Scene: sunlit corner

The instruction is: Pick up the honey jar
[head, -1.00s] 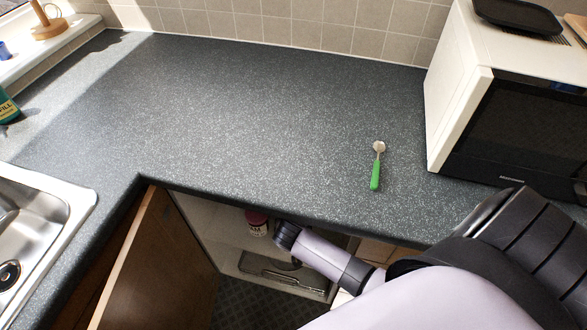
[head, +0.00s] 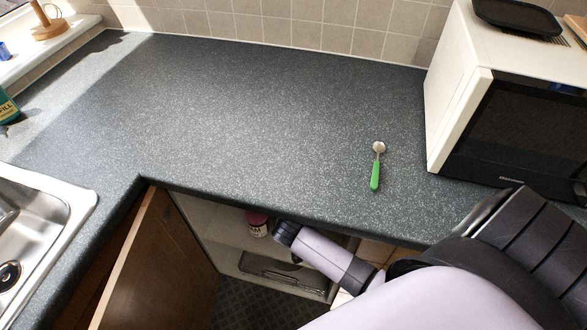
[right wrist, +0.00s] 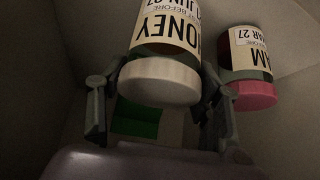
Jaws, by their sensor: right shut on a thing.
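The honey jar (right wrist: 172,30) shows in the right wrist view with its white lid (right wrist: 158,82) toward the camera and its "HONEY" label upside down in the picture. My right gripper (right wrist: 158,88) has one finger on each side of the jar and is shut on it. In the head view my right arm (head: 320,252) reaches into the open cupboard below the counter, and its fingers and the honey jar are hidden there. My left gripper is in neither view.
A jam jar (right wrist: 250,58) with a pink lid stands close beside the right finger; it also shows in the cupboard in the head view (head: 257,226). The cupboard door (head: 155,270) stands open. The counter (head: 250,110) is mostly clear, with a green-handled utensil (head: 376,170).

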